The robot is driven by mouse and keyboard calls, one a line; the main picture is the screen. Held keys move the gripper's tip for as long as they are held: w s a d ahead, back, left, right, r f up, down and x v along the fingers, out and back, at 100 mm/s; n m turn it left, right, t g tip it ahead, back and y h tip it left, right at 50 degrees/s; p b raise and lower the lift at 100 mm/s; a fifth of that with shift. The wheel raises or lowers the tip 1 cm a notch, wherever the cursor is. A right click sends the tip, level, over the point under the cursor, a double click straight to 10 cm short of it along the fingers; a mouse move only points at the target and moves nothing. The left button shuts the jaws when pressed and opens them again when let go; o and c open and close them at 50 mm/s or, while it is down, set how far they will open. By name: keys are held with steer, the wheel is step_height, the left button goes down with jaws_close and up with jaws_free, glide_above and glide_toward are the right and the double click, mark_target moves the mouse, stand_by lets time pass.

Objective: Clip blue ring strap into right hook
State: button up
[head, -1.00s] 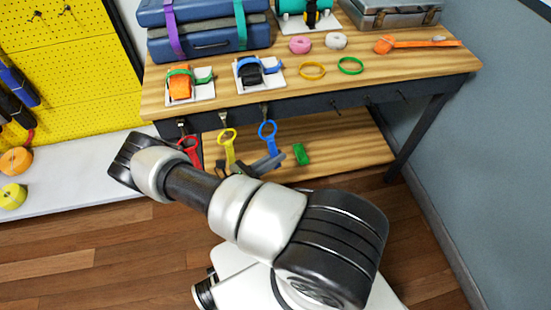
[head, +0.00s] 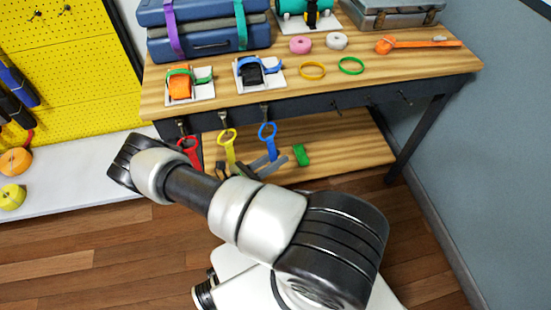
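The blue ring strap (head: 268,131) is upright below the table's front edge, its ring at the top and its band running down. Its ring is just under a metal hook (head: 265,109), the rightmost of three with straps below them; I cannot tell whether ring and hook are linked. My gripper (head: 262,165) is at the lower end of the blue strap, partly behind my arm. Its fingers are small and dark, so its opening and any contact are unclear.
A red ring strap (head: 189,146) and a yellow one (head: 227,137) hang to the left of the blue one. A green block (head: 301,154) lies on the lower shelf (head: 345,150). The tabletop (head: 410,62) above holds cases, buckled straps, tape rolls and rings.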

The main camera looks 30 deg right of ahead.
steer(key=shift+a, duration=0.1)
steer(key=s+a, duration=0.2)
steer(key=a, duration=1.5)
steer(key=shift+s+b, duration=0.25)
steer(key=shift+b, duration=0.05)
step_height(320, 180, up, 24)
steer(key=w+m+g+y, duration=0.1)
steer(key=m+g+y, duration=0.5)
steer(key=m+y, duration=0.5)
steer(key=s+d+r+m+t+y, duration=0.2)
steer(key=s+r+m+t+y, duration=0.15)
steer(key=s+r+m, duration=0.5)
steer(key=s+d+r+m+t+y, duration=0.1)
steer(key=s+r+m+t+y, duration=0.3)
steer(key=r, duration=0.8)
step_height(320, 180, up, 19)
steer(key=t+p, duration=0.1)
steer(key=p, duration=1.8)
steer(key=shift+s+h, duration=0.35)
steer(key=shift+s, duration=0.05)
